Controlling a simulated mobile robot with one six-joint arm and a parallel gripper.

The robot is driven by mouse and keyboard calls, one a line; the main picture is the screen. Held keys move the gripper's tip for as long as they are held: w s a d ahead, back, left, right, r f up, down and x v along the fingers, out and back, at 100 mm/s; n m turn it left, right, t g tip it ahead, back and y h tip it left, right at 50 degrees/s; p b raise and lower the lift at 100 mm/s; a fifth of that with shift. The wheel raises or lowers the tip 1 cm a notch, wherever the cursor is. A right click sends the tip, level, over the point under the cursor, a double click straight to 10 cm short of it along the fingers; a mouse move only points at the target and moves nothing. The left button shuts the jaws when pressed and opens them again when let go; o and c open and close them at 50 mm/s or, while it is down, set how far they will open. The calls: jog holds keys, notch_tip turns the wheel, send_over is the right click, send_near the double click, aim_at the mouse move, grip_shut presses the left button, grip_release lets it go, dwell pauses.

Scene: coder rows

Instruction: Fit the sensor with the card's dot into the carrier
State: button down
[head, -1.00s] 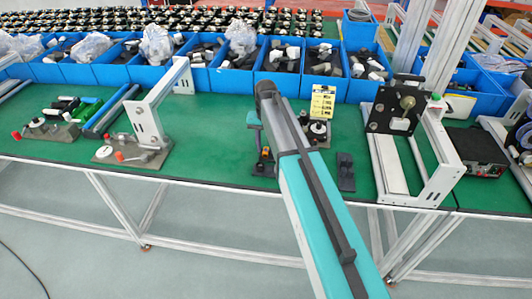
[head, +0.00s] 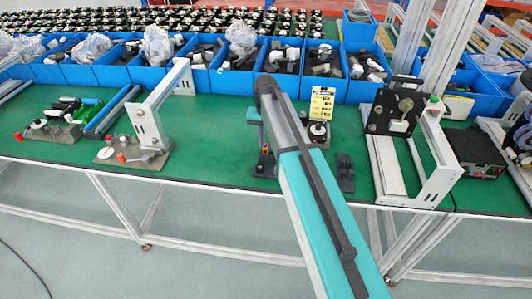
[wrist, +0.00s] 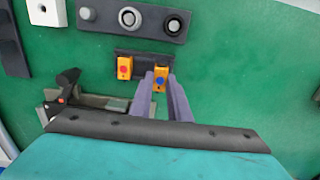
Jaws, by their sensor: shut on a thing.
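My gripper (wrist: 161,76) has two purple fingers shut on an orange sensor with a blue dot (wrist: 160,85) in the wrist view. That sensor is at the right end of a dark rack (wrist: 145,56); I cannot tell whether it is seated or slightly raised. A second orange sensor, with a red dot (wrist: 124,67), stands in the rack to the left, apart from the fingers. A yellow card (head: 322,103) stands upright behind my arm in the head view; its dot is too small to read. I cannot tell for sure which part is the carrier.
A dark plate with several round parts (wrist: 152,22) lies beyond the rack in the wrist view. A black device with a red spot (wrist: 66,88) is close on the left. Blue bins (head: 230,80) line the bench's back. Green bench (wrist: 240,70) is clear to the right.

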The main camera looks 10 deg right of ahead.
aim_at(266, 146)
jog(key=shift+r+p, duration=0.55)
jog(key=shift+r, duration=0.55)
jog(key=shift+r, duration=0.1)
jog(key=shift+r+p, duration=0.55)
jog(key=shift+r, duration=0.25)
jog(key=shift+w+d+r, duration=0.1)
jog(key=shift+r, duration=0.2)
jog(key=w+d+r+p, duration=0.3)
jog(key=w+d+r, duration=0.2)
jog(key=w+d, duration=0.3)
jog(key=w+d+f, duration=0.1)
jog(key=w+d, duration=0.5)
jog(key=d, duration=0.5)
jog(key=shift+s+a+f+b, duration=0.15)
jog(key=shift+f+b, duration=0.35)
jog(key=shift+f, duration=0.65)
jog(key=shift+s+a+f+b, duration=0.15)
jog(key=shift+f+b, duration=0.3)
jog(key=shift+f, duration=0.65)
jog(key=shift+f, duration=0.1)
